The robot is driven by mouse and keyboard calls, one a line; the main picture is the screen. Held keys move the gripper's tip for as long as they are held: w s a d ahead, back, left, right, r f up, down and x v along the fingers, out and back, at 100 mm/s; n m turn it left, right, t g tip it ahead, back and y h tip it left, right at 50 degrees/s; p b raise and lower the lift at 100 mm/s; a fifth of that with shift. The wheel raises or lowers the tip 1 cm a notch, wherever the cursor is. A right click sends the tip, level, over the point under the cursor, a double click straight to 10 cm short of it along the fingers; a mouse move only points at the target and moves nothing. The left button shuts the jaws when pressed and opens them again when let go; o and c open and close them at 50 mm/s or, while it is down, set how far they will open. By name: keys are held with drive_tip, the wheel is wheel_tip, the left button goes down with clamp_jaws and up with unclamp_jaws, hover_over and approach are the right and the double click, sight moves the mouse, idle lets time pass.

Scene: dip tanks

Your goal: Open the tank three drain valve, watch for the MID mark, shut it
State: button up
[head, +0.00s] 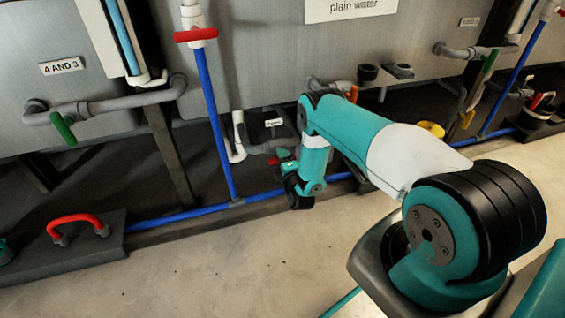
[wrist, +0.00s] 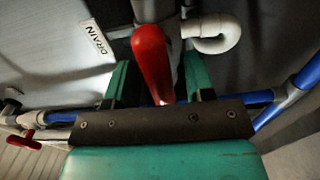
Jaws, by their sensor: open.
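In the wrist view a red lever handle (wrist: 152,55) stands between the two teal fingers of my gripper (wrist: 158,76). The gripper is open, with a finger on each side of the handle; I cannot tell whether either touches it. A white label reading DRAIN (wrist: 97,42) is on the wall left of the handle. In the head view my gripper (head: 282,156) is low in front of the pipework, below a small label (head: 273,122) too small to read. A sight tube with blue in it (head: 122,35) is at upper left; no MID mark is readable.
A green-handled pipe (head: 62,126) sits under the 4 AND 3 label (head: 62,66). A red-handled valve (head: 196,35) tops a blue upright pipe (head: 213,120). A blue pipe runs low along the tanks. A red grip (head: 77,224) stands on a dark block. The floor is clear.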

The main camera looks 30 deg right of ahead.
clamp_jaws()
drive_tip(key=shift+m, duration=0.3)
drive_tip(key=m, duration=0.3)
drive_tip(key=shift+m, duration=0.4)
drive_tip(key=m+p, duration=0.1)
drive_tip(key=m, duration=0.8)
drive_tip(key=shift+p, duration=0.4)
drive_tip(key=shift+m+p, duration=0.5)
drive_tip(key=shift+m, duration=1.7)
